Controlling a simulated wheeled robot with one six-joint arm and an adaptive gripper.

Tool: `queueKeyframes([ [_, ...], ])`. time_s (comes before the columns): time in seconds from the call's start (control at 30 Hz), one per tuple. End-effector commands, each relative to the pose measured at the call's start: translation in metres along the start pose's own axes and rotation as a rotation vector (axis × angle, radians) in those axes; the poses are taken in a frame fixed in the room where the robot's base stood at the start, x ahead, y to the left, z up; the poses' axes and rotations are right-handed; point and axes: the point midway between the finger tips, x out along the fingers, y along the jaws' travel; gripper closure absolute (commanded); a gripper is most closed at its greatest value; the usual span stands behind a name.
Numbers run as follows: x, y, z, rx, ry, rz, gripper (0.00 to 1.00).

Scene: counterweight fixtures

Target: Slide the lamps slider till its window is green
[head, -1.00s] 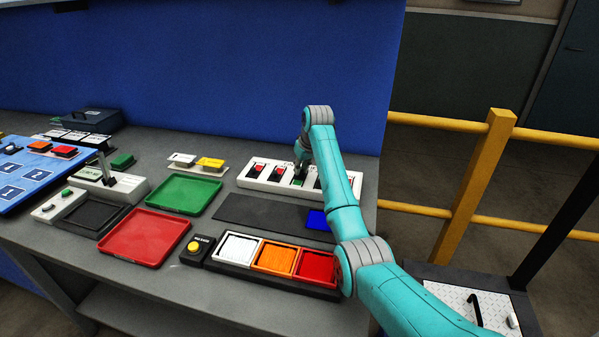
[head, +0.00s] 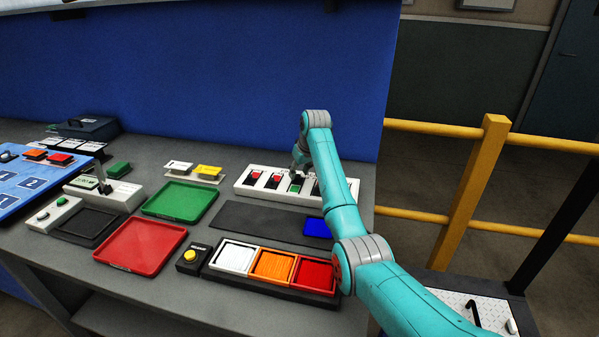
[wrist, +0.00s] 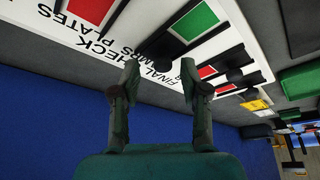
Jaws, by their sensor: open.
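The white slider panel (head: 246,184) lies at the back right of the bench, with red windows and a green window (head: 296,188) in a row. In the wrist view the green window (wrist: 194,20) has a black slider knob (wrist: 163,48) close by. A partly covered label that seems to read LAMPS (wrist: 185,72) lies on that side, with FINAL, CHECK and PLATES printed nearby. My gripper (wrist: 159,66) is open, its fingertips either side of the knob in the picture; I cannot tell if they touch it. In the head view my arm hides the panel's right part.
A blue wall (head: 200,70) rises close behind the panel. A dark mat (head: 255,222) with a blue square (head: 317,227) lies in front. Green (head: 180,200) and red trays (head: 140,245) are to the left. A yellow rail (head: 470,190) stands right of the bench.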

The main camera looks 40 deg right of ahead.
Motion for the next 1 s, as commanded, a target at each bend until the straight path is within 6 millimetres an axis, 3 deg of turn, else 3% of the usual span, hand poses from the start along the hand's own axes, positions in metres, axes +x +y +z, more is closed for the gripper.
queueKeyframes([
  [0.17, -0.021, 0.001, -0.001, 0.000, 0.003, 0.001, 0.55],
  [0.6, -0.101, 0.001, -0.001, 0.001, 0.003, 0.001, 0.55],
  [0.8, -0.116, 0.001, -0.001, 0.001, 0.003, 0.001, 0.55],
  [1.0, -0.118, 0.001, 0.000, 0.001, 0.002, 0.001, 0.55],
])
